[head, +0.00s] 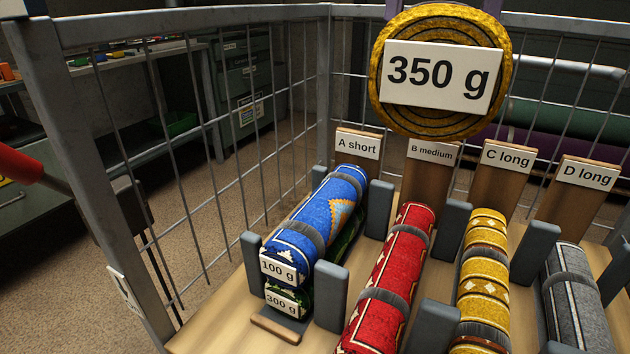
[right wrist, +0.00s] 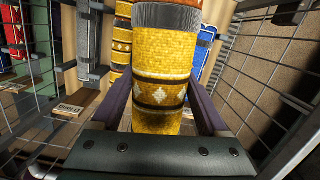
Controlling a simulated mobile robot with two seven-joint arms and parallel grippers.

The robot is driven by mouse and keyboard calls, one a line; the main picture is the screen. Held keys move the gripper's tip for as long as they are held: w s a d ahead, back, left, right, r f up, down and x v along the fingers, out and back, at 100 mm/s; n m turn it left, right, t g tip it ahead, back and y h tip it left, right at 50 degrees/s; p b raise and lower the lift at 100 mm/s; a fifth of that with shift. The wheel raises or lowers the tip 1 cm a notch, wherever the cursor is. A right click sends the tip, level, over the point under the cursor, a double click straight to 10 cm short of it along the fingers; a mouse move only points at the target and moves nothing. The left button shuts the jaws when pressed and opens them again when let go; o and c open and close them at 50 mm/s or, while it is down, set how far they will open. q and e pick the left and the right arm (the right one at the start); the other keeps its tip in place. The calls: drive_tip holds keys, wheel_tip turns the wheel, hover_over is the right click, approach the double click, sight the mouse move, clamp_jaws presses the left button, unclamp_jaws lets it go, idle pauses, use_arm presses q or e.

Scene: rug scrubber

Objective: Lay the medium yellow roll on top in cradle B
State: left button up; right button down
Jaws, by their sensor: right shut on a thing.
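The held yellow roll (head: 440,120) shows end-on in the head view, with a 350 g label on its end, raised above the cradles. In the right wrist view its patterned side (right wrist: 162,70) stands between the fingers of my right gripper (right wrist: 162,110), which is shut on it. Cradle B, marked by the B medium sign (head: 432,153), holds a red roll (head: 390,275) lying between grey posts. The held roll is apart from it and above the sign boards. My left gripper is in neither view.
Cradle A holds a blue 100 g roll (head: 325,220) on a green 300 g roll (head: 285,301). Cradle C holds another yellow roll (head: 484,270), cradle D a grey roll (head: 577,315). Upright grey posts (head: 380,208) flank the rolls. Wire mesh walls (head: 230,130) enclose the left and back.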

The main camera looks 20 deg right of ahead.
drive_tip(key=shift+m, duration=0.7)
drive_tip(key=f, duration=0.1)
drive_tip(key=f+b, duration=0.1)
drive_tip(key=d+f+b, duration=0.1)
drive_tip(key=shift+w+d+f, duration=0.1)
drive_tip(key=shift+w+f, duration=0.2)
drive_tip(key=shift+f, duration=0.1)
drive_tip(key=b, duration=0.4)
hover_over(398, 262)
drive_tip(key=f, duration=1.4)
drive_tip(key=shift+w+d+f, duration=0.15)
drive_tip(key=shift+d+f, duration=0.1)
drive_tip(key=shift+f, duration=0.15)
wheel_tip(398, 262, down, 5)
drive_tip(key=shift+b, duration=0.3)
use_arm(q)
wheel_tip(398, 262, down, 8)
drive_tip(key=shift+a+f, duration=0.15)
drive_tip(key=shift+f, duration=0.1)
use_arm(e)
unclamp_jaws()
drive_tip(key=shift+f, duration=0.1)
